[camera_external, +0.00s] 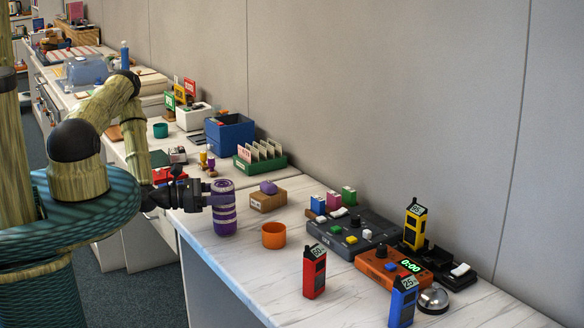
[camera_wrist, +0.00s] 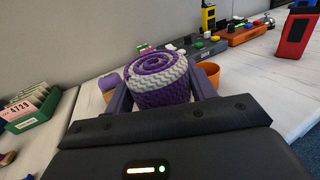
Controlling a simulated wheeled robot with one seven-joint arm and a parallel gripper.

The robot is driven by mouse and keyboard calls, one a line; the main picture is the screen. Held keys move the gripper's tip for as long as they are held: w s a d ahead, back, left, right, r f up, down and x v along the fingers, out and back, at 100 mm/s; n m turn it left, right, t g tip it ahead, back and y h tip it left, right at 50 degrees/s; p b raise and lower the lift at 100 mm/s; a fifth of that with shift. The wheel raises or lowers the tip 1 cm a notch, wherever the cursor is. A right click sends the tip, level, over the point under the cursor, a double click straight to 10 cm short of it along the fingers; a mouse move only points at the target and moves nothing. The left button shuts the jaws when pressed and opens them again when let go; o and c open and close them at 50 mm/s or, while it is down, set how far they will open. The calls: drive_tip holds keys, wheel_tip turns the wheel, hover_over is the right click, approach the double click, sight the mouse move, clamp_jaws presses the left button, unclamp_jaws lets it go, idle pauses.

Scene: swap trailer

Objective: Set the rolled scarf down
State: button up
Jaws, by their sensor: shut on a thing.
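The rolled scarf (camera_external: 223,213) is a purple and pale grey striped roll, standing upright over the white marbled worktop near its front edge. My gripper (camera_external: 211,200) comes at it from the left and is shut on it. In the wrist view the scarf (camera_wrist: 160,82) sits between the two fingers of my gripper (camera_wrist: 163,92), its spiral top showing. In the outside view its lower end looks at or very near the worktop (camera_external: 213,249); I cannot tell whether it touches.
An orange cup (camera_external: 273,235) stands just right of the scarf. A cardboard box with a purple item (camera_external: 268,199) is behind it. A green card tray (camera_external: 260,158) stands farther back. Red (camera_external: 314,272), blue (camera_external: 402,302) and yellow (camera_external: 415,224) radios and control boxes (camera_external: 352,235) fill the right.

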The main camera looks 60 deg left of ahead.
drive_tip(key=shift+f, duration=0.2)
drive_tip(key=o, duration=1)
drive_tip(key=shift+r, duration=0.1)
drive_tip(key=shift+r, duration=0.15)
drive_tip(key=b+v, duration=0.1)
drive_tip(key=v, duration=0.4)
wheel_tip(320, 180, up, 7)
drive_tip(key=p, duration=0.3)
